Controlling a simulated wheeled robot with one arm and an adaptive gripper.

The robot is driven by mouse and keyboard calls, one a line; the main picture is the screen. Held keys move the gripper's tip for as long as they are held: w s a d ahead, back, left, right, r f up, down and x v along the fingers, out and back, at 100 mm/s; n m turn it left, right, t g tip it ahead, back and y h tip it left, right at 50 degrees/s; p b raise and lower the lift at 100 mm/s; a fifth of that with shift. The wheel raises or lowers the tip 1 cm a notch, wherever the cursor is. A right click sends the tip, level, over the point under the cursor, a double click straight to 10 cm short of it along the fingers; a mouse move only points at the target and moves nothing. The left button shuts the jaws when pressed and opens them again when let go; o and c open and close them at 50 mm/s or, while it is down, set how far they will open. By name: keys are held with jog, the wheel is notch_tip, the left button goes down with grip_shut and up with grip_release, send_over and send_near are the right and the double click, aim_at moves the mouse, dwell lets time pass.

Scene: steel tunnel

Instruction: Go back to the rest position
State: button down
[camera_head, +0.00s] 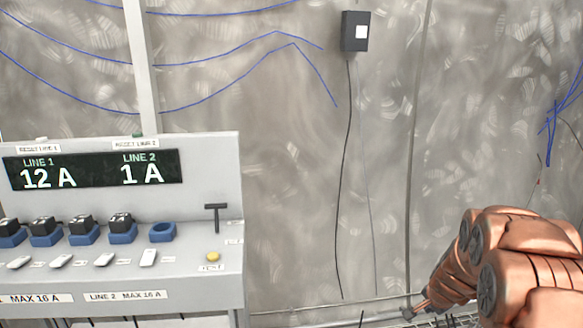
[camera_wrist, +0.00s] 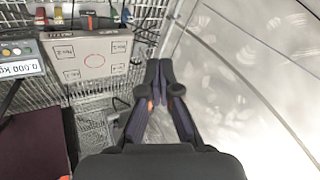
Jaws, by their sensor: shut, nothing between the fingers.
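My gripper (camera_wrist: 158,68) points away from the wrist camera with its two dark fingers together at the tips. It is shut and holds nothing. In the head view my copper-coloured arm fills the lower right corner, beside the grey wall and right of the control panel (camera_head: 120,235). The gripper itself is not clearly visible in the head view. In the wrist view the fingertips are right of a white board (camera_wrist: 118,45) with labelled boxes and a red circle, apart from it as far as I can tell.
The panel's display (camera_head: 92,170) reads LINE 1 12 A and LINE 2 1 A, above several black blocks in blue sockets. A scale display (camera_wrist: 20,68) is at the wrist view's left, over metal grating. A dark box (camera_head: 355,31) hangs on the wall.

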jog(key=s+a+r+n+g+y+p, duration=0.3)
jog(key=s+a+r+n+p, duration=0.45)
jog(key=s+a+r, duration=1)
jog(key=s+a+r+n+g+p, duration=0.1)
jog(key=s+r+n+p, duration=0.1)
jog(key=s, duration=0.5)
jog(key=s+a+r+n+g+p, duration=0.2)
jog(key=s+r, duration=0.3)
jog(key=s, duration=0.3)
jog(key=s+a+r+n+g+h+p, duration=0.1)
jog(key=s+r+p, duration=0.3)
jog(key=s, duration=0.4)
jog(key=shift+s+a+r+n+g, duration=0.15)
jog(key=shift+r+n+g, duration=0.15)
jog(key=shift+n, duration=0.25)
